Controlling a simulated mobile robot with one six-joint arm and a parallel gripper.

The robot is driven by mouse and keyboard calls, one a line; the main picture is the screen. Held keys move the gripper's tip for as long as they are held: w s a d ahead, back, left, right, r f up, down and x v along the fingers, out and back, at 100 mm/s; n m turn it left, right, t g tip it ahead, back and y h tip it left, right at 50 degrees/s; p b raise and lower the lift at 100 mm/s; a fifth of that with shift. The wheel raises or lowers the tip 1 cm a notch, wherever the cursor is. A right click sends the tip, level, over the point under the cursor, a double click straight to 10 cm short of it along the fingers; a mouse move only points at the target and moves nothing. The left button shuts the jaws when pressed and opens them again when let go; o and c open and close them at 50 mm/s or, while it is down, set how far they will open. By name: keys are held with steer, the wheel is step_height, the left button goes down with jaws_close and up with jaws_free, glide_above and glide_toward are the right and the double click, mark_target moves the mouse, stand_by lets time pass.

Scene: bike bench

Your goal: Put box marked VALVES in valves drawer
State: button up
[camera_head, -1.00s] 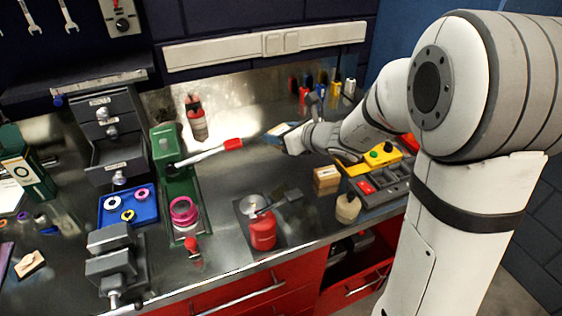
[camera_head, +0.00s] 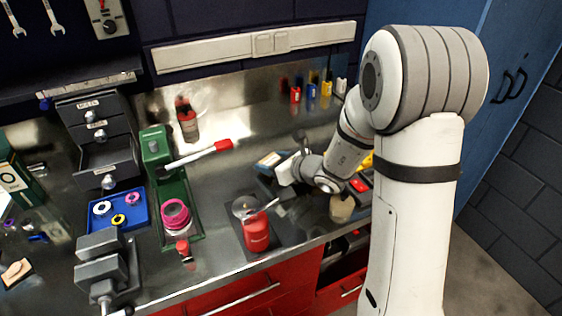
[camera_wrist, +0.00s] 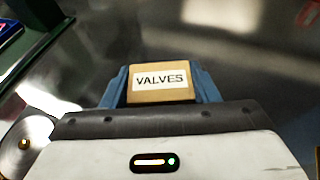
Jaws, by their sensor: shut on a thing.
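My gripper (camera_head: 268,160) is shut on a small cardboard box marked VALVES (camera_wrist: 160,88). In the wrist view the blue fingers sit on both sides of the box and its white label reads clearly. In the head view the held box shows small, above the middle of the bench. A dark drawer cabinet (camera_head: 93,110) stands at the back left, with several labelled drawers. Its lower drawer (camera_head: 108,165) is pulled out; the labels are too small to read. The gripper is well to the right of the cabinet.
A green stand (camera_head: 155,150) with a red-tipped bar (camera_head: 205,153) lies between cabinet and gripper. A blue tray (camera_head: 135,218) of rings and a grey vise (camera_head: 102,262) are in front of the cabinet. A red canister (camera_head: 256,235) stands near the front edge.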

steer(key=shift+f, duration=0.15)
steer(key=o, duration=1)
